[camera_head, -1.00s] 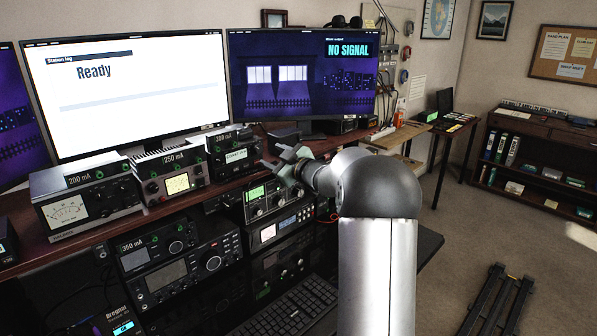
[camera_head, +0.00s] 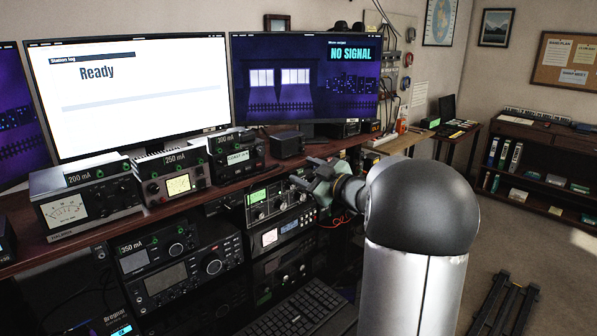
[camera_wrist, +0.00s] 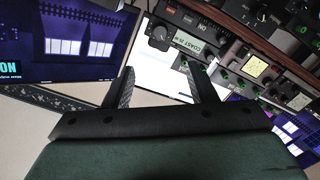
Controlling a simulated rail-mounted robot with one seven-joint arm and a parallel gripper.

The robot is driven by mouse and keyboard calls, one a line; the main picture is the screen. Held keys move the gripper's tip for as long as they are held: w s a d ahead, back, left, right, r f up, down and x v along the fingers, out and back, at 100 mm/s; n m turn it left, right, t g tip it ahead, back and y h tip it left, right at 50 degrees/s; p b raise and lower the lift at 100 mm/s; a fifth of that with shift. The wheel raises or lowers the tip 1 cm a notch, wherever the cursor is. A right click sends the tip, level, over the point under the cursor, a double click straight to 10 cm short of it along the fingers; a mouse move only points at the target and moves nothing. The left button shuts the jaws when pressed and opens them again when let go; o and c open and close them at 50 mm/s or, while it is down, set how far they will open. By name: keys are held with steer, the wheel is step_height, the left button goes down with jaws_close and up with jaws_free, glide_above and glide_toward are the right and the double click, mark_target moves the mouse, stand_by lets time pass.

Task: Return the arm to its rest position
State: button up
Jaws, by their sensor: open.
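My gripper (camera_head: 308,177) is at the end of my arm in the head view, in front of the right end of the upper shelf. It is open, and nothing shows between its fingers. In the wrist view my gripper (camera_wrist: 160,82) shows two dark fingers spread apart, with a white screen behind the gap. I cannot tell the exact gap between gripper and radios.
Radios marked 200 mA (camera_head: 88,195) and 250 mA (camera_head: 172,172) stand on the shelf (camera_head: 20,240). A 350 mA radio (camera_head: 180,268) and a keyboard (camera_head: 295,310) are below. The floor (camera_head: 540,255) at the right is mostly open.

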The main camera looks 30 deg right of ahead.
steer(key=s+a+f+m+g+h, duration=0.75)
steer(key=s+a+f, duration=0.25)
steer(key=a, duration=0.3)
steer(key=s+a+f+g+y, duration=0.1)
steer(key=s+a+f+g, duration=0.2)
steer(key=s, duration=0.4)
steer(key=s+a+f+g+y, duration=0.1)
steer(key=s+a+f+g, duration=0.2)
steer(key=s+a, duration=0.3)
steer(key=s+a+f+g+y, duration=0.1)
steer(key=s+a+f+g, duration=0.2)
steer(key=s, duration=0.7)
steer(key=shift+s+a+m+g+y, duration=0.2)
steer(key=shift+a+m+g+y, duration=0.15)
steer(key=shift+a, duration=0.65)
steer(key=shift+d+f, duration=0.1)
